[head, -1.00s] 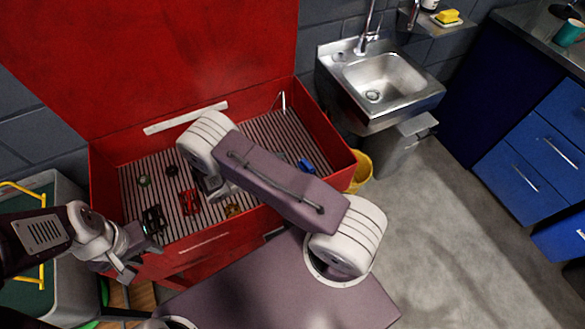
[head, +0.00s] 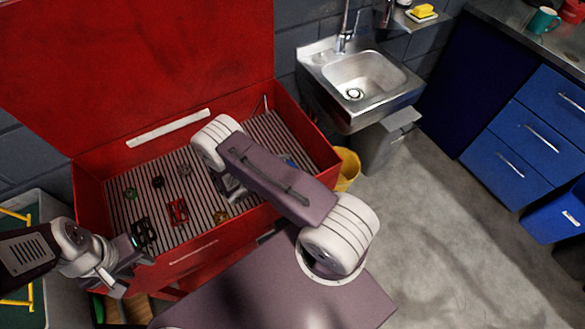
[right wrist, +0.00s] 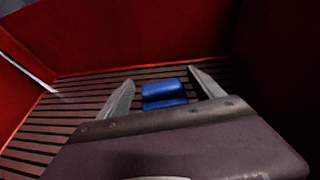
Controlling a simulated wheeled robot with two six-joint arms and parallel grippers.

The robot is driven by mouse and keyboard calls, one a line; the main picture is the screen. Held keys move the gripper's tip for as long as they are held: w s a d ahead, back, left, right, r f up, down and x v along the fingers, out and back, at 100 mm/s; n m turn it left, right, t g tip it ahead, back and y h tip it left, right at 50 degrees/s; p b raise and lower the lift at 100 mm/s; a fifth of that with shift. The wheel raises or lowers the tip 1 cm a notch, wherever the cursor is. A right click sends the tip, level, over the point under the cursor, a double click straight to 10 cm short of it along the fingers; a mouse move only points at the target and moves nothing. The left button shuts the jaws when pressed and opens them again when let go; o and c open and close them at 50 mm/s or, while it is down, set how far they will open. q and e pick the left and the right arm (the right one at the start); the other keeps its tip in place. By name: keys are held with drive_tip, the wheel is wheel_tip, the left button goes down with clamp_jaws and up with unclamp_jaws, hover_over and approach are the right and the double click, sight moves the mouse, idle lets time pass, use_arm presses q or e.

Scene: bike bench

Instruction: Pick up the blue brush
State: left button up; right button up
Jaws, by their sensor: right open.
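The blue brush (right wrist: 163,93) lies on the ribbed floor of the red tool chest (head: 88,200). In the right wrist view it shows as a blue block between my right gripper's fingers. In the head view only a small blue bit of the brush (head: 288,161) shows past my right arm. My right gripper (right wrist: 161,79) is open and empty, its fingers apart on either side of the brush in the picture; contact is not visible. In the head view my right gripper (head: 232,190) is partly hidden under its arm. My left gripper (head: 131,275) is open and empty at the chest's front left.
Several small items lie in the chest, among them a red part (head: 177,211) and a black part (head: 143,231). The chest's red walls surround the floor and its raised lid stands behind. A sink (head: 365,80) and a yellow bucket (head: 347,168) are to the right.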

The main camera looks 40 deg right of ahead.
sight(293, 165)
drive_tip(key=c, duration=1.3)
drive_tip(key=shift+o, duration=0.2)
wheel_tip(293, 165, up, 10)
drive_tip(key=shift+r+p, duration=0.1)
drive_tip(key=shift+p, duration=0.4)
